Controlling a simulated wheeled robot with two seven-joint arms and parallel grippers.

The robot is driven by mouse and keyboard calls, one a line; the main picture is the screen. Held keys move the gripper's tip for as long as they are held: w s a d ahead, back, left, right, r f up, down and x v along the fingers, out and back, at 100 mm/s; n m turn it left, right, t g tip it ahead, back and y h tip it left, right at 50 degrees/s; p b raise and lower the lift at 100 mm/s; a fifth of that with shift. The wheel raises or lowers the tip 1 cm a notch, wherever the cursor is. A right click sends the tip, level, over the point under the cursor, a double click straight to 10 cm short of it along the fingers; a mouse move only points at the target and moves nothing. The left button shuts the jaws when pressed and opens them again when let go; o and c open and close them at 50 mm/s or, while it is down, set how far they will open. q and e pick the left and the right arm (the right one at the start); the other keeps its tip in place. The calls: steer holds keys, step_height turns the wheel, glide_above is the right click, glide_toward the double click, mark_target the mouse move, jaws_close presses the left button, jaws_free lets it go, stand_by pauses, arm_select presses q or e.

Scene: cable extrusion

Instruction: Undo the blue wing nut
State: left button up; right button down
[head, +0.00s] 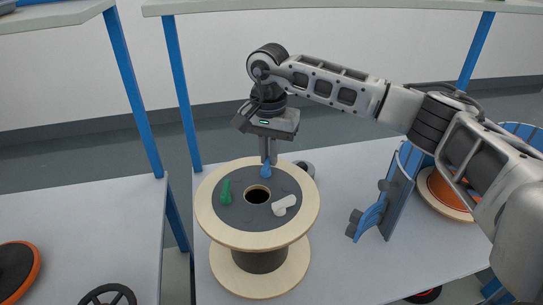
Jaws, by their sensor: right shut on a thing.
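The blue wing nut (266,171) stands at the far side of the dark disc on top of a wooden cable spool (208,208). My right gripper (267,161) points straight down over it, its fingers shut on the nut's upper part. The lower part of the nut shows below the fingertips. A green wing nut (225,193) sits on the disc's left side and a white one (284,204) on its right, both apart from my gripper. My left gripper is not in view.
The spool stands on a light grey table (340,255). A blue bracket-like part (373,215) stands to the right, with an orange-and-wood reel (440,196) behind it under my right arm. Blue posts (181,95) rise at the back left. A gap separates the left table.

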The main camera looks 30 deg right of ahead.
steer(key=n, duration=0.3)
steer(key=shift+w+a+n+b, duration=0.2)
steer(key=shift+a+n+b, duration=0.1)
steer(key=shift+n, duration=0.1)
steer(key=n, duration=0.3)
steer(key=shift+w+a+n, duration=0.15)
steer(key=shift+a+n, duration=0.15)
steer(key=shift+a, duration=0.05)
steer(key=n, duration=0.2)
steer(key=n+b, duration=0.1)
steer(key=n, duration=0.1)
steer(key=shift+a, duration=0.35)
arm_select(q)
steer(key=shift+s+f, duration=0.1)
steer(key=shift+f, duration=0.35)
arm_select(e)
steer(key=shift+a+n, duration=0.25)
steer(key=shift+n, duration=1.45)
steer(key=c, duration=1.5)
jaws_free()
